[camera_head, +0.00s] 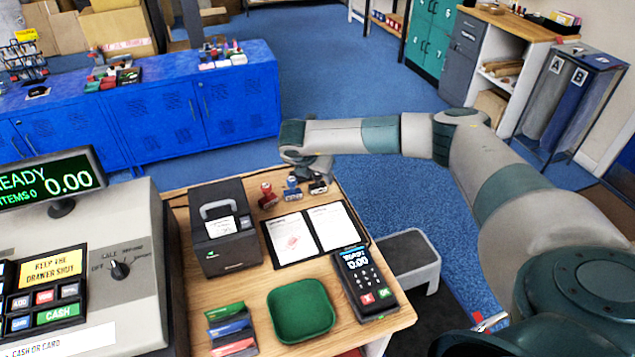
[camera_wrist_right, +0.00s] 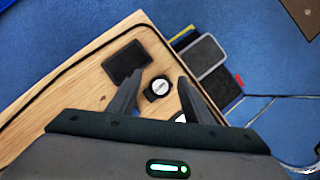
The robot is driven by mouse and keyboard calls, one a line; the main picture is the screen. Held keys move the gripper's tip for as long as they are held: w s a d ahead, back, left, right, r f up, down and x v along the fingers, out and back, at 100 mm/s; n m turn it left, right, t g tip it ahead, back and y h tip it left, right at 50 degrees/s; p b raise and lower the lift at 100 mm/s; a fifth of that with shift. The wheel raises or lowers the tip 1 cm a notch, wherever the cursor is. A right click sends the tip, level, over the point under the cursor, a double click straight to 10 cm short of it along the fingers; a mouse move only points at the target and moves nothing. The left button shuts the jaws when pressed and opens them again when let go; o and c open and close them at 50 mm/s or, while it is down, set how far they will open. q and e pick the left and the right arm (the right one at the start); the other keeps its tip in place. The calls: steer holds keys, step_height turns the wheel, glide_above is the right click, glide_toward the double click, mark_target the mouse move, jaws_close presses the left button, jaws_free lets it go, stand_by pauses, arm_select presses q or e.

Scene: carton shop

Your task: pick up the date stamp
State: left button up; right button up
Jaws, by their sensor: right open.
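Three stamps stand near the back edge of the wooden counter in the head view: a red one (camera_head: 268,195), a blue one (camera_head: 291,187) and a black one (camera_head: 318,185). Which is the date stamp cannot be read; the black one is nearest my right gripper (camera_head: 318,172). In the right wrist view, a dark round-topped stamp with a pale label (camera_wrist_right: 158,87) shows between the spread fingers of my right gripper (camera_wrist_right: 158,80). The fingers are open, with no visible grip on it. My left gripper is out of view.
A dark square block (camera_wrist_right: 125,62) lies beside the stamp in the wrist view. On the counter are a black printer (camera_head: 224,245), two framed sheets (camera_head: 291,240), a card terminal (camera_head: 366,283) and a green tray (camera_head: 300,335). A grey step stool (camera_head: 408,254) stands right of the counter.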

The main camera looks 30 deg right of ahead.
steer(key=c, duration=1.1)
steer(key=shift+r+b, duration=0.8)
step_height(320, 180, up, 2)
steer(key=shift+s+d+r+b, duration=0.1)
steer(key=shift+r+b, duration=0.05)
steer(key=shift+b, duration=0.75)
steer(key=shift+s+d+r+b, duration=0.85)
steer(key=shift+s+d+r, duration=0.3)
steer(key=shift+s, duration=0.4)
steer(key=shift+s+d+r+b, duration=0.85)
steer(key=shift+s+d+r, duration=0.3)
steer(key=shift+s, duration=0.4)
steer(key=shift+s+d+r+b, duration=0.85)
steer(key=shift+s+d+r, duration=0.3)
steer(key=shift+s, duration=0.4)
steer(key=shift+a+r, duration=0.1)
